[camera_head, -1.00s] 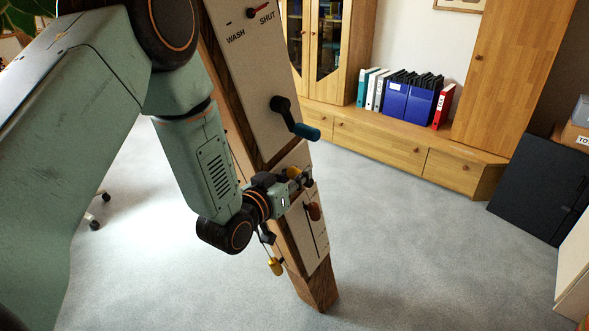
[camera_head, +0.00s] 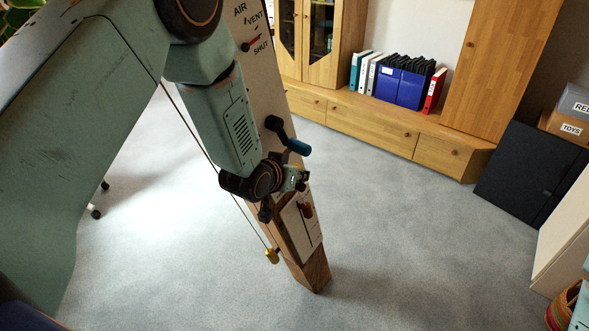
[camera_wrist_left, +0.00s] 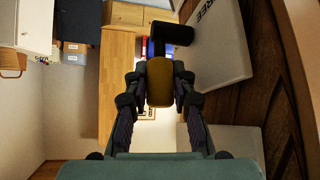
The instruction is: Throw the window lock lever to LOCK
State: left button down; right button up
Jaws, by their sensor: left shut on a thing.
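The lock lever shows in the left wrist view as an ochre grip (camera_wrist_left: 160,82) on a black arm (camera_wrist_left: 170,36). The arm bends to the right toward a pale plate (camera_wrist_left: 218,45) marked FREE, the only lock wording I can read. My left gripper (camera_wrist_left: 160,90) is shut on the ochre grip, with one finger on each side. In the head view my left gripper (camera_head: 303,180) is at the lower part of the timber brace (camera_head: 317,272) and hides most of the lever. My right gripper is not in view.
A crank with a blue handle (camera_head: 298,147) sits just above the gripper. A red-brown knob (camera_head: 305,210) is on the plate below. A gold weight (camera_head: 272,256) hangs on a cord beside the brace. Carpet (camera_head: 410,240) to the right is clear.

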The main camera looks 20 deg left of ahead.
pick_arm(q)
jog(key=shift+f, duration=0.1)
dwell(0.4)
jog(key=c, duration=1.4)
grip_release()
jog(key=shift+w, duration=0.1)
jog(key=v, duration=1.2)
jog(key=shift+d, duration=0.1)
jog(key=shift+c, duration=0.2)
